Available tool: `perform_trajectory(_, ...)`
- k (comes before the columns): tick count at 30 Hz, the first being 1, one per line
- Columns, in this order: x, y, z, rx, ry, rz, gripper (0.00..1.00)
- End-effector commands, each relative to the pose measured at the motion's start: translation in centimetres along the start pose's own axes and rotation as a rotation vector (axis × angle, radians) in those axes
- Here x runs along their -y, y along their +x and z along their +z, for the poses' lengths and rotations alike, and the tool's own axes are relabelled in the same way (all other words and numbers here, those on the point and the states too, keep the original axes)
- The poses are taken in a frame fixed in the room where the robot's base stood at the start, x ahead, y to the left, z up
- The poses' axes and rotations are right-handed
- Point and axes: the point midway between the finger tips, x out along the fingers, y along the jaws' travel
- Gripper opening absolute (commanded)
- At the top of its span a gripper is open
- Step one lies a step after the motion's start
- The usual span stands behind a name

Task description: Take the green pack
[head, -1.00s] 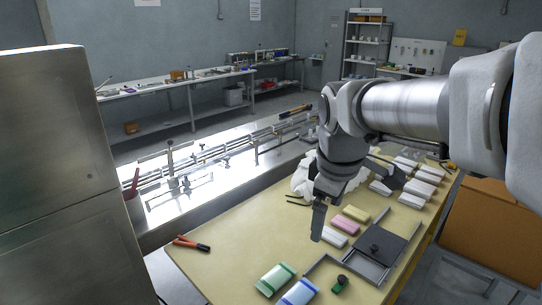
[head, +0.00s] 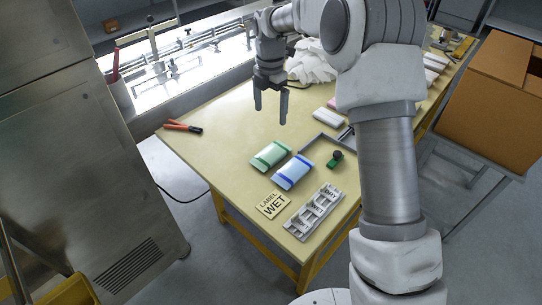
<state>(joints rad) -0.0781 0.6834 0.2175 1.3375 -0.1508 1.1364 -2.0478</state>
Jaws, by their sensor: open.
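The green pack (head: 271,155) lies flat on the yellow-topped table, with a pale middle and darker green ends. A blue pack (head: 293,172) lies close beside it on the right and nearer side. My gripper (head: 270,106) points down above the table, beyond the green pack in the picture. Its two fingers are apart with nothing between them, and it does not touch the pack.
A "LABEL WET" card (head: 273,205) and a grey compartment tray (head: 314,212) lie at the near edge. A green-and-black object (head: 335,159) is right of the packs. Red-handled pliers (head: 183,126) lie left. A cardboard box (head: 500,100) stands right.

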Motion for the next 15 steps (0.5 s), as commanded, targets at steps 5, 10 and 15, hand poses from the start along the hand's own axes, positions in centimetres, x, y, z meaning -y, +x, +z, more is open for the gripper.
perform_trajectory(5, 0.0, 3.0, 0.0, -0.002, -0.004, -0.003, 1.00)
perform_trajectory(10, 0.0, 6.8, -0.1, -0.003, -0.003, -0.004, 1.00)
perform_trajectory(15, 0.0, 10.1, -0.1, -0.002, -0.002, -0.004, 1.00)
